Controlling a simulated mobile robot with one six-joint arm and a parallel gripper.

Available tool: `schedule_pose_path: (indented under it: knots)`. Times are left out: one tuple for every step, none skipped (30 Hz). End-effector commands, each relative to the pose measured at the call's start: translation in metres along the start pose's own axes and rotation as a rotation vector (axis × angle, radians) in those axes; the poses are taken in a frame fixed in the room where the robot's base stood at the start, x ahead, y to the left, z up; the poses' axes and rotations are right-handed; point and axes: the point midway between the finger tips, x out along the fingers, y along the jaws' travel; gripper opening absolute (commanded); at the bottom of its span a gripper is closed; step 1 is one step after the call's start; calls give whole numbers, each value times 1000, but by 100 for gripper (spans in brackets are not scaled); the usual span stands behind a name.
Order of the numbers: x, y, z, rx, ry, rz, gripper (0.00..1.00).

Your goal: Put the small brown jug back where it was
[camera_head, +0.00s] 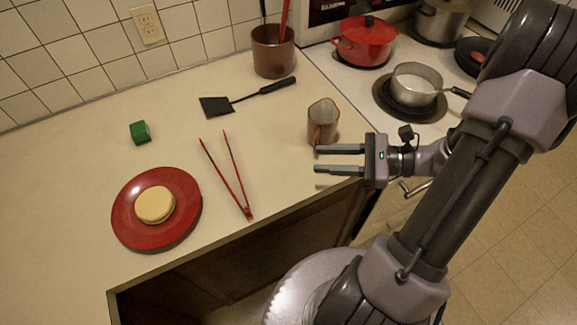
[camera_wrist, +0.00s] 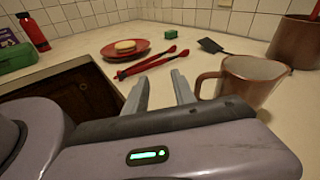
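The small brown jug (camera_head: 322,124) stands upright on the counter, near its right end by the stove. In the wrist view the jug (camera_wrist: 252,82) is at the right, its handle turned toward my fingers. My gripper (camera_head: 316,160) is open and empty, with its fingers pointing left over the counter's front edge. In the head view the jug is just behind the upper finger. In the wrist view the fingers (camera_wrist: 163,92) are apart with nothing between them, and the jug is to their right. I cannot tell whether a finger touches the jug.
Red tongs (camera_head: 228,175), a red plate (camera_head: 185,222) with a round bun (camera_head: 155,204), a green block (camera_head: 140,132) and a black spatula (camera_head: 245,98) lie on the counter. A brown crock (camera_head: 272,52) stands behind. A saucepan (camera_head: 415,84) and red pot (camera_head: 365,42) are on the stove.

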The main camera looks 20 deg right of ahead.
Motion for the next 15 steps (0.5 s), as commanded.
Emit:
schedule_pose_path:
  knots:
    - [24,19,25,-124,97,165,32]
    - [35,34,37,-205,164,268,32]
    - [46,53,50,-324,255,396,32]
    - [53,67,59,-422,323,484,32]
    - [57,79,67,-527,391,564,32]
    - [60,94,77,-678,481,655,32]
    - [62,102,85,-798,544,709,32]
    - [62,108,92,-921,602,751,32]
    - [62,114,103,-1080,668,785,32]
    - [62,117,111,-1193,709,796,32]
    - [62,118,119,-1298,743,797,32]
    - [63,120,130,-1420,777,788,32]
    - [63,120,138,-1499,795,775,32]
    - [64,121,144,-1565,808,761,32]
    - [64,122,151,-1633,821,742,32]
